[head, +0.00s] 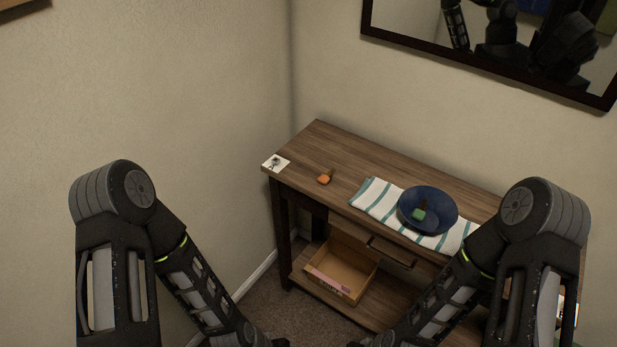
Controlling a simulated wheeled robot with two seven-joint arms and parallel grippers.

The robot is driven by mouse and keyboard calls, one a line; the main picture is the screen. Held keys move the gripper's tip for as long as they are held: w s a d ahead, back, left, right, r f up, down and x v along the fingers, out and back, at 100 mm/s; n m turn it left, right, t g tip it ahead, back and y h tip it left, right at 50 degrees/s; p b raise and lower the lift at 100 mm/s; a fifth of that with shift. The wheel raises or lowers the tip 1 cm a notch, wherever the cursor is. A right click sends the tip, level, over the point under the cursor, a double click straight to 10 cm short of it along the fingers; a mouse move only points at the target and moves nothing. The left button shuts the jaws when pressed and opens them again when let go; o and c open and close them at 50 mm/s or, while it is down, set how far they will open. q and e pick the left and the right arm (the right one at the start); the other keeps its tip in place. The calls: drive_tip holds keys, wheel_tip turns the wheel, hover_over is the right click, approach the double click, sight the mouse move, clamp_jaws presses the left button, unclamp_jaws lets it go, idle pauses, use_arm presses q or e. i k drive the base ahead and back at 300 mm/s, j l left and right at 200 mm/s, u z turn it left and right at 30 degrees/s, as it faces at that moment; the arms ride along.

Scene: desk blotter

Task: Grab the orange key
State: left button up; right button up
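The orange key (324,179) lies on the wooden console table's top (350,161), near its left end and close to the front edge. It is small, with an orange head and a thin darker part pointing up and right. My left arm comes in at the lower left and my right arm at the lower right. Both reach down toward the bottom edge, below and in front of the table. Only dark end parts show at the bottom edge, so the fingers of both grippers are out of view. Neither arm touches the key.
A white card with a dark drawing (275,163) lies at the table's left corner. A blue bowl (413,197) with a green item (419,215) stands on a striped cloth (373,194) to the right. An open box (342,270) sits on the lower shelf. A mirror hangs above.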

sight(323, 179)
drive_tip(key=z, duration=1.65)
drive_tip(key=k+j, duration=0.2)
drive_tip(key=j, duration=0.15)
drive_tip(key=k+j, duration=0.2)
drive_tip(key=j, duration=0.15)
drive_tip(key=k+j, duration=0.15)
drive_tip(key=j, duration=0.2)
drive_tip(key=i, duration=0.5)
drive_tip(key=z, duration=0.05)
